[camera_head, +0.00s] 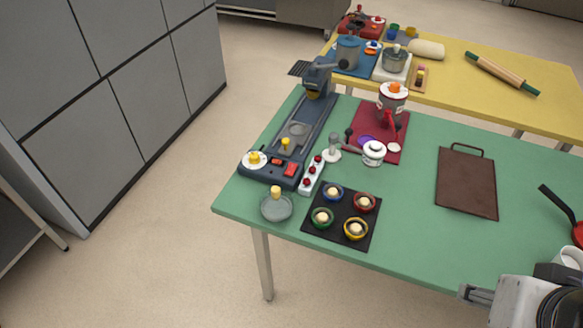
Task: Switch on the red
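Several red things show on the green table, and I cannot tell which one the task names. A black panel (339,220) near the front edge carries blue, green, yellow and red rings, each with a pale knob; the red ring (365,203) is at its upper right. A dark grey appliance (306,124) to the left has a red switch (291,169) on its front end. A white strip with red knobs (311,176) lies beside it. My gripper (476,293) is partly in view at the bottom right, apart from all these; its fingers are unclear.
A glass dish (276,207) stands at the front left edge. A red mat (379,131) with a canister, a brown board (467,181) and a red pan (577,234) occupy the table further right. A yellow table (455,80) with cookware stands behind. Green surface between panel and board is clear.

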